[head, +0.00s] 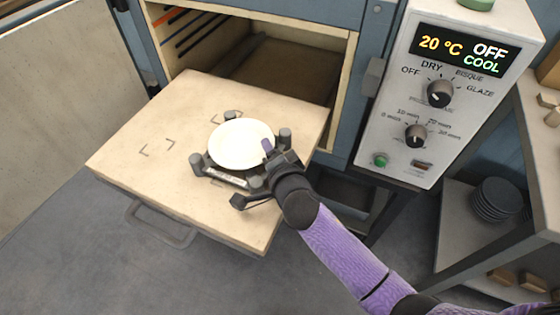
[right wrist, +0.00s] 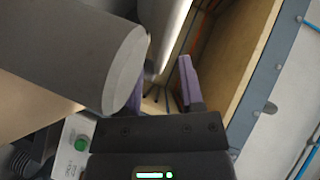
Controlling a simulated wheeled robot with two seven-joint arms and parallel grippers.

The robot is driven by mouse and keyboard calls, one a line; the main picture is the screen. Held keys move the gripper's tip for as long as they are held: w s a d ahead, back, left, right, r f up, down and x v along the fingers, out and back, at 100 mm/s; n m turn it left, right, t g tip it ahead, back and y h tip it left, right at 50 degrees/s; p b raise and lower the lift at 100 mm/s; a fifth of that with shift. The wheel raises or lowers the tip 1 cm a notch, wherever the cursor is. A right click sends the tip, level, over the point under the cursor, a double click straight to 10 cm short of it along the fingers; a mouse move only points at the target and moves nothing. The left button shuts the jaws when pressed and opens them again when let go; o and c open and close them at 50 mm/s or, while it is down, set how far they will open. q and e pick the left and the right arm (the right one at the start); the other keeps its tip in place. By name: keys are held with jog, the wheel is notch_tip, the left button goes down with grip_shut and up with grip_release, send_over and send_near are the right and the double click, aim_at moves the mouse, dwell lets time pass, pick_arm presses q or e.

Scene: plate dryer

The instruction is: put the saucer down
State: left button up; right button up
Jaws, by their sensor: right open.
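A round cream-white saucer (head: 240,146) lies flat over a dark rack with several short grey posts (head: 238,180), on the pulled-out shelf. My right gripper (head: 268,150) is at the saucer's right rim, with one purple fingertip showing there. In the right wrist view its two purple fingers (right wrist: 162,90) stand apart, so it is open. The pale edge of the saucer (right wrist: 176,32) shows beyond and between them; I cannot tell whether they touch it. A grey post (right wrist: 75,50) hides part of the near finger. My left gripper is not in view.
The wooden shelf (head: 130,165) sticks out of the open dryer cabinet (head: 285,65), with corner marks at its left and back. A control panel (head: 430,110) reading 20 °C, OFF and COOL stands at right. Dark stacked plates (head: 497,200) sit at far right.

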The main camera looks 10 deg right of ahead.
jog(key=p+v, duration=0.2)
jog(key=v, duration=0.9)
dwell(0.8)
